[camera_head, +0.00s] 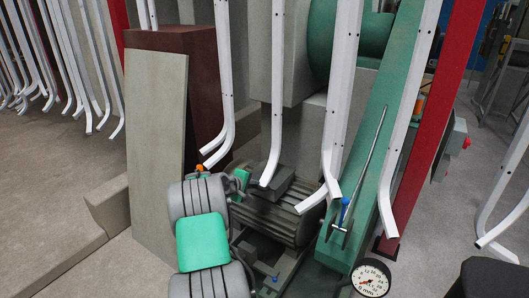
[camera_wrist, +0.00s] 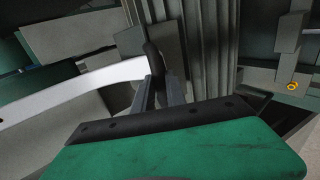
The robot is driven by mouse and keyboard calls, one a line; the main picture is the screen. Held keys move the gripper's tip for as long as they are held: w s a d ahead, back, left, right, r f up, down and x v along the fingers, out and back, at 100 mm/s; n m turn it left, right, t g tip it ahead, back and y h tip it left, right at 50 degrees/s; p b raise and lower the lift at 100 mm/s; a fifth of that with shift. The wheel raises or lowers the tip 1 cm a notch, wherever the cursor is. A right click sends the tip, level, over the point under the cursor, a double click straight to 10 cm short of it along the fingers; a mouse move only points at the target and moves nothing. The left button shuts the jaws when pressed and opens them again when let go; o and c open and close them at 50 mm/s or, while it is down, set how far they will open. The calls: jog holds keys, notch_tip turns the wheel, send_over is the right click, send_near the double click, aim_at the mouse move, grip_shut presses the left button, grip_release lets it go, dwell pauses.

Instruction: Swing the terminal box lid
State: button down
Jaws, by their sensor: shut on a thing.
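The dark finned motor (camera_head: 275,222) sits low in the middle of the head view, with a dark terminal box (camera_head: 292,186) on its top. In the wrist view the motor's fins (camera_wrist: 212,50) run up the middle, and a grey box face (camera_wrist: 170,38) stands beside them. My gripper (camera_wrist: 158,82) is shut on a dark upright piece (camera_wrist: 152,57), which appears to be part of the terminal box lid. The lid's outline and how far it stands open cannot be made out. In the head view my arm covers the motor's left side.
White bent chair frames (camera_head: 340,100) hang in front of the motor; one (camera_wrist: 90,85) crosses the wrist view's left side, close to the fingers. A green beam (camera_head: 375,130) with a rod stands right of the motor. A dial gauge (camera_head: 371,278) is at lower right. Floor shows at left.

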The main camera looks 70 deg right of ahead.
jog(key=shift+s+d+r+p, duration=0.1)
jog(key=shift+d+r+p, duration=0.15)
jog(key=shift+r+p, duration=0.65)
jog(key=shift+d+r+p, duration=0.2)
jog(key=shift+r, duration=1.3)
